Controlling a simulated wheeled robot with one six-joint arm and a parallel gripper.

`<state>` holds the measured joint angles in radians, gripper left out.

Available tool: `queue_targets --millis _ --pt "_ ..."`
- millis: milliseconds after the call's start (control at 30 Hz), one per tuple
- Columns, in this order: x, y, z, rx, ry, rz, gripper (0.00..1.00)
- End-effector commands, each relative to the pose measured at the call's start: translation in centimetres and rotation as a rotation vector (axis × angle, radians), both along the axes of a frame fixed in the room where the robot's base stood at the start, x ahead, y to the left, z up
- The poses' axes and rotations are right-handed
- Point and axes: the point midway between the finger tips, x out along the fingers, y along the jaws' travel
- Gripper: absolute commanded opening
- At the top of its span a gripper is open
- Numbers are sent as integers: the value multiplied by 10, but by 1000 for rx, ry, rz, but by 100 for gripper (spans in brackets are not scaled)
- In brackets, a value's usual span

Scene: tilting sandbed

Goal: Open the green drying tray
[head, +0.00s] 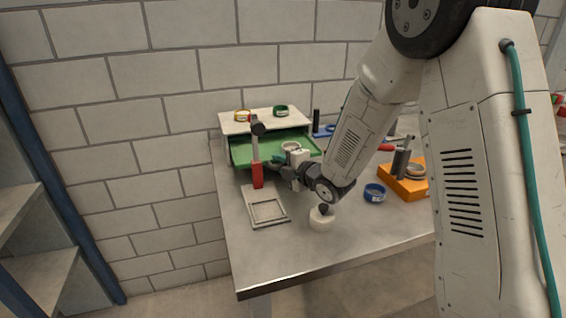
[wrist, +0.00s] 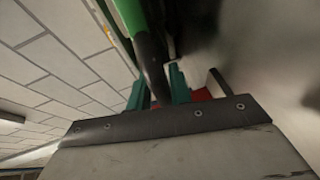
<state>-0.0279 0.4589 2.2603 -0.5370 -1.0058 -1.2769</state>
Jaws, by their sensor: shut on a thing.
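The green drying tray (head: 265,150) sits under the white top of a low cabinet (head: 262,124) at the back left of the table. It shows partly out, its green floor visible in front of the white top. My gripper (head: 278,162) is at the tray's front. In the wrist view, the teal fingers (wrist: 158,88) are closed around a dark bar (wrist: 150,55). The bar joins a green part (wrist: 131,16), which looks like the tray. The tray's far part is hidden under the top, and my wrist hides some of its front.
A red-based upright post (head: 257,174) stands just left of my gripper, in front of the tray. A pale square frame (head: 268,211), a white pot with black knob (head: 321,220), a blue ring (head: 375,193) and an orange block (head: 405,187) occupy the table.

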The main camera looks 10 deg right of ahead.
Motion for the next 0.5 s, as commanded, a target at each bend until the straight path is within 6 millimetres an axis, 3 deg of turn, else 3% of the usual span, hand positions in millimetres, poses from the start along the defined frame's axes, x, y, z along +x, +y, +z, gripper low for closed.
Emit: queue_targets --millis 33,67,500 --pt "-3 -1 -9 -6 23 -3 29" --pt "-3 -1 -9 -6 23 -3 36" --pt "-3 -2 -3 -3 10 -3 36"
